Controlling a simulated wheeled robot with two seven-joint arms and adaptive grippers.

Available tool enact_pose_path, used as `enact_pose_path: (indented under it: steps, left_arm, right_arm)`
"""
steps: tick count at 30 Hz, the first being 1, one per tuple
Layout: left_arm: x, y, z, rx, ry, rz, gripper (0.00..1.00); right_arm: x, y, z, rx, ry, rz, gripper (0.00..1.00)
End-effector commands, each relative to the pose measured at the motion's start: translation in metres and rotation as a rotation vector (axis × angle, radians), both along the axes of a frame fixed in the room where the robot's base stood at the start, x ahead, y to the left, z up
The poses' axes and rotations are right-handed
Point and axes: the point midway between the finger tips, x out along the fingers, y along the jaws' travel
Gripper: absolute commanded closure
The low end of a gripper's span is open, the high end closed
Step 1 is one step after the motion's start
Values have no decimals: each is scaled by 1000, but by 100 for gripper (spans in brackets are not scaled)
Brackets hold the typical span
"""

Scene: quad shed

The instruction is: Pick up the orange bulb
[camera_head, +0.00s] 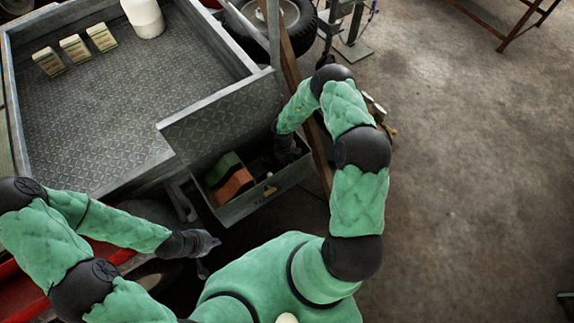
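I cannot make out an orange bulb for certain. An open grey metal box (245,207) sits at the corner of the trailer bed, its lid (220,120) raised. Inside it lies a green and orange block-shaped item (233,186); a small orange-tan patch (269,191) shows at the box's front wall. My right gripper (284,158) reaches down into the right part of the box; its fingers are dark and mostly hidden, as is anything by them. My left gripper (211,243) is outside the box, below and left of it, near the trailer's side. Its finger opening is unclear.
The trailer bed (90,120) holds several small cartons (75,48) and a white container (144,17) at the back. A wooden post (290,75) stands close beside my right arm. A wheel (283,20) is behind.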

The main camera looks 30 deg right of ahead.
Motion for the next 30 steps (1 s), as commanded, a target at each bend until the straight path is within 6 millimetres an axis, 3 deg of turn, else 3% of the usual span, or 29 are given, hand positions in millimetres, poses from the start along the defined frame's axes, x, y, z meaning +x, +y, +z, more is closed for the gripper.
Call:
enact_pose_path:
  steps: [8, 21, 30]
  left_arm:
    - [0, 0, 2, 0, 0, 0, 100]
    - [0, 0, 37, 0, 0, 0, 100]
    - [0, 0, 45, 0, 0, 0, 100]
  right_arm:
    - [0, 0, 4, 0, 0, 0, 90]
    - [1, 0, 78, 0, -2, 1, 90]
    - [0, 0, 100, 0, 1, 0, 90]
